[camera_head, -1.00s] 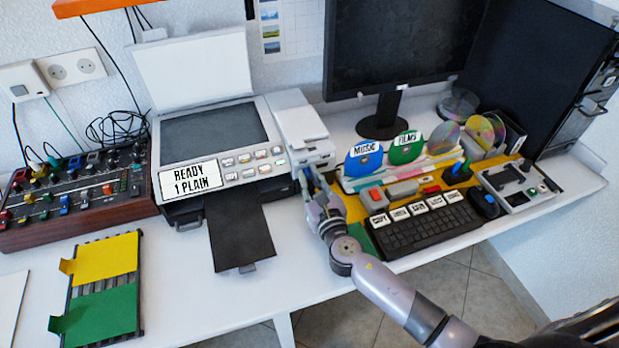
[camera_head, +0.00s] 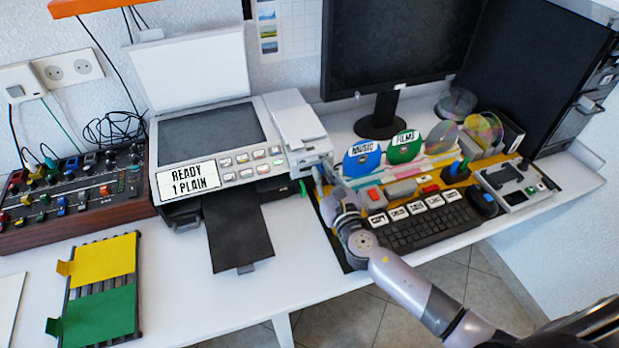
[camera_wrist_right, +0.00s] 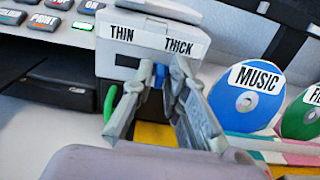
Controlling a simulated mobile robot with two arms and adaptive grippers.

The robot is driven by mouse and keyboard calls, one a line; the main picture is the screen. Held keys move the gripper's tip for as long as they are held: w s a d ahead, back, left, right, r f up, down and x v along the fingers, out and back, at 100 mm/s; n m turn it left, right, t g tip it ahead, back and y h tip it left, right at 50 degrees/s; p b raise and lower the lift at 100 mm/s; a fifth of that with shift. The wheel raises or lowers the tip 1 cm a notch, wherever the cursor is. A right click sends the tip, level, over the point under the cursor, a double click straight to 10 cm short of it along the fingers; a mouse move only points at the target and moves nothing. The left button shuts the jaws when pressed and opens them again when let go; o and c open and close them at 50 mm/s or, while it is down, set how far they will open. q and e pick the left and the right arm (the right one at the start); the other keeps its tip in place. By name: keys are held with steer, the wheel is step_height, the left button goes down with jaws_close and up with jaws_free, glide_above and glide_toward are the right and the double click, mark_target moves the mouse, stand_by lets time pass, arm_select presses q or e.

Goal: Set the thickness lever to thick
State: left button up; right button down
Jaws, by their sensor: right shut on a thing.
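The printer (camera_head: 235,130) stands at the back of the desk with its lid up. In the right wrist view its side face carries a THIN label (camera_wrist_right: 122,33) and a THICK label (camera_wrist_right: 178,46). The blue thickness lever (camera_wrist_right: 158,76) shows below and between the labels, a little nearer THICK. My right gripper (camera_wrist_right: 161,72) is shut on the lever, its fingertips on either side of it. In the head view my right gripper (camera_head: 322,182) is at the printer's right side, and the lever is hard to make out. My left gripper is not in view.
A green part (camera_wrist_right: 110,103) sticks out left of my fingers. Blue MUSIC (camera_head: 363,158) and green FILMS (camera_head: 405,146) discs stand close on the right. A keyboard (camera_head: 425,225) lies beside my arm. A black tray (camera_head: 237,230) extends from the printer's front.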

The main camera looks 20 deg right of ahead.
steer(key=shift+d, duration=0.8)
steer(key=shift+r, duration=0.1)
